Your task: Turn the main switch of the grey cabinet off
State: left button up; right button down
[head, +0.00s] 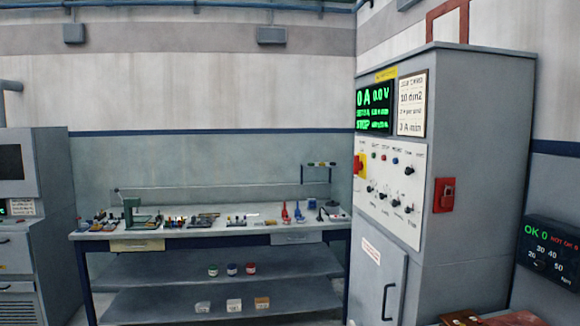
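The grey cabinet (470,130) stands tall on the right side of the head view, partly angled toward me. On its front is a white control panel (388,208) with several black knobs and small coloured buttons. A red rotary switch on a yellow plate (359,166) sits at the panel's left edge, partly cut off by the viewing angle. A red box with a small dark handle (444,195) is mounted on the cabinet's right side face. I cannot tell the position of either. Neither of my grippers is in view.
A green-lit display (374,108) on the cabinet reads 0 A, 0.0 V and STOP. A workbench (150,238) with small tools stands behind, to the left. Another grey machine (40,220) is at the far left. A dark control box (552,250) is at the right edge.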

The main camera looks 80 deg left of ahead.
aim_at(358, 165)
jog(key=u, duration=2.25)
jog(key=i+j, duration=0.1)
jog(key=i+u, duration=0.05)
